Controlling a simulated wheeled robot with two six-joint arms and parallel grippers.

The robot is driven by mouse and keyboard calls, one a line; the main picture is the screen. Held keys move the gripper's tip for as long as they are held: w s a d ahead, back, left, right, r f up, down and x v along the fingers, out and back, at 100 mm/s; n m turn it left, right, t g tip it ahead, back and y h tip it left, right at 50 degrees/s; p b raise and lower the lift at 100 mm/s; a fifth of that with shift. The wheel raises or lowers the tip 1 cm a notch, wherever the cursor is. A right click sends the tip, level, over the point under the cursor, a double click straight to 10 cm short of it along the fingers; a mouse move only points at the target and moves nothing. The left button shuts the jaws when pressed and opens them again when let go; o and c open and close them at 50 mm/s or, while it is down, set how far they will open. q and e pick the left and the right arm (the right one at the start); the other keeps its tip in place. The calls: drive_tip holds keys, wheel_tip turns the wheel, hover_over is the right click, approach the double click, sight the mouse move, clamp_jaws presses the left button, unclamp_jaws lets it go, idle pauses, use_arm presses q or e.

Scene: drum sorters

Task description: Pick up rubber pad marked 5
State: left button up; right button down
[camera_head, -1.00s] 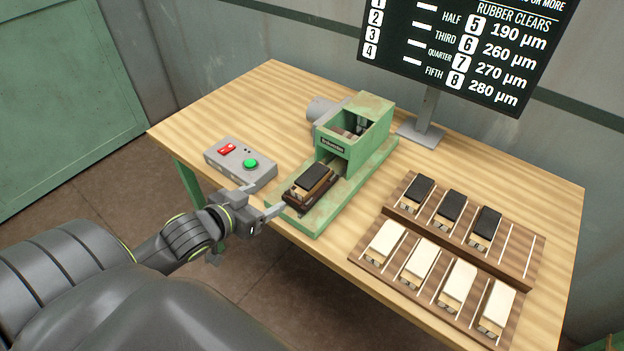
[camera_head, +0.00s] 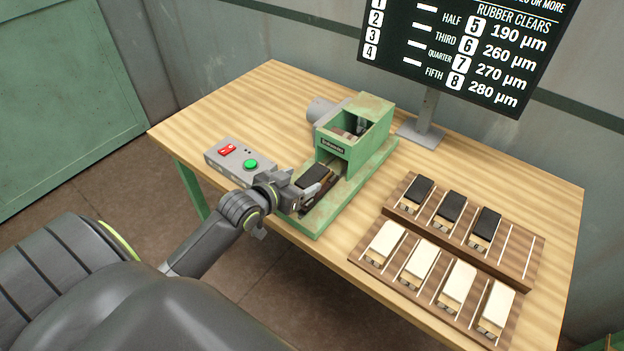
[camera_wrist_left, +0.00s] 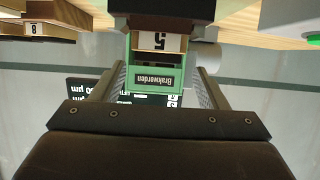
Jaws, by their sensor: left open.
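The rubber pad marked 5 (camera_head: 314,179) is a black-topped block with a light wooden body, sitting at the near end of the green machine (camera_head: 341,147). In the left wrist view its label 5 (camera_wrist_left: 158,41) shows at the top centre, upside down. My left gripper (camera_head: 318,194) is at the near end of this pad, with its fingers open. In the left wrist view the fingers (camera_wrist_left: 157,88) stand apart on either side of the view below the label. I cannot tell whether they touch the pad.
A grey control box (camera_head: 240,163) with red and green buttons stands left of the machine. A brown rack (camera_head: 523,262) at the right holds several black and white pads. A dark sign (camera_head: 465,50) stands behind. The table front between machine and rack is clear.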

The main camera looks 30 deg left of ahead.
sight(311, 177)
use_arm(q)
drive_tip(key=shift+w+d+f, duration=0.15)
drive_tip(key=shift+w, duration=0.4)
drive_tip(key=shift+p+x, duration=0.65)
drive_tip(key=shift+x, duration=1.45)
drive_tip(key=shift+s+d+f, duration=0.1)
drive_tip(key=shift+c, duration=0.2)
